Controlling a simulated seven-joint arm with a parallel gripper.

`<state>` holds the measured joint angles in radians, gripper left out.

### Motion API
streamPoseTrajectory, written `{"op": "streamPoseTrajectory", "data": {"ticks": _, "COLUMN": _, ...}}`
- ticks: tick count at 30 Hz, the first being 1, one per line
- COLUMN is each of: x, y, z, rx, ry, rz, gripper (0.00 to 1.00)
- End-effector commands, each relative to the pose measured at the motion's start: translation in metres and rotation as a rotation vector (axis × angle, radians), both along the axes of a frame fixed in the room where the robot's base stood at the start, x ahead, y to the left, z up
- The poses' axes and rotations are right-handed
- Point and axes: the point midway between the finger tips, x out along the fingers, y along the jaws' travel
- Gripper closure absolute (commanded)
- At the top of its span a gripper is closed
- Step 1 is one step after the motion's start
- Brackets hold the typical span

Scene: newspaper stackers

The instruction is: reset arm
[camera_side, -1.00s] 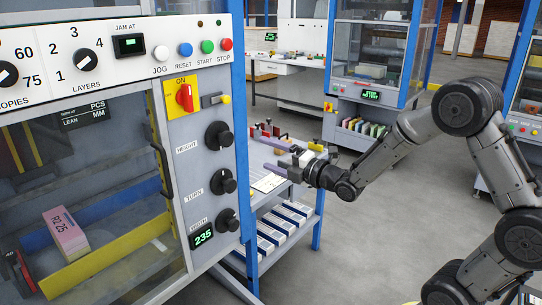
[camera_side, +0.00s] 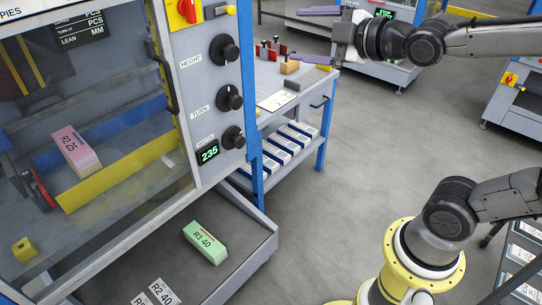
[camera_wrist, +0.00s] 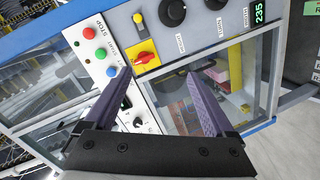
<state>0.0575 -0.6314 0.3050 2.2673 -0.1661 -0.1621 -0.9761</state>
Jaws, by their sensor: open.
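My gripper (camera_side: 302,36) is at the top of the side view, held in the air in front of the machine. Its two purple fingers are spread apart with nothing between them. In the wrist view my gripper (camera_wrist: 155,75) also shows open and empty, facing the machine's front panel. That panel carries a blue button (camera_wrist: 111,71), a green button (camera_wrist: 101,55), a red button (camera_wrist: 88,33) and a red switch on a yellow plate (camera_wrist: 145,57). My arm reaches in from the right, and its upper part is cut off by the side view's edge.
A side table (camera_side: 330,77) with small items stands behind the machine. A pink bundle (camera_side: 76,150) lies behind the machine's window. A green bundle (camera_side: 206,241) lies on the lower grey tray (camera_side: 229,275). The grey floor (camera_side: 370,150) between machine and my base is clear.

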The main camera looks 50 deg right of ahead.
Motion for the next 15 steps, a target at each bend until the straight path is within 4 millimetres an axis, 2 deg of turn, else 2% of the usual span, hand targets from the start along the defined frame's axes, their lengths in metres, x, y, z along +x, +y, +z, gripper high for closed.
{"op": "streamPoseTrajectory", "data": {"ticks": 1, "x": -0.017, "y": 0.002, "z": -0.005, "rx": 0.087, "ry": 0.05, "rz": -0.022, "gripper": 0.11}}
{"op": "streamPoseTrajectory", "data": {"ticks": 5, "x": -0.062, "y": 0.005, "z": -0.034, "rx": 0.337, "ry": 0.223, "rz": -0.12, "gripper": 0.11}}
{"op": "streamPoseTrajectory", "data": {"ticks": 9, "x": -0.114, "y": 0.009, "z": -0.074, "rx": 0.592, "ry": 0.428, "rz": -0.274, "gripper": 0.11}}
{"op": "streamPoseTrajectory", "data": {"ticks": 15, "x": -0.173, "y": 0.014, "z": -0.125, "rx": 0.842, "ry": 0.687, "rz": -0.539, "gripper": 0.11}}
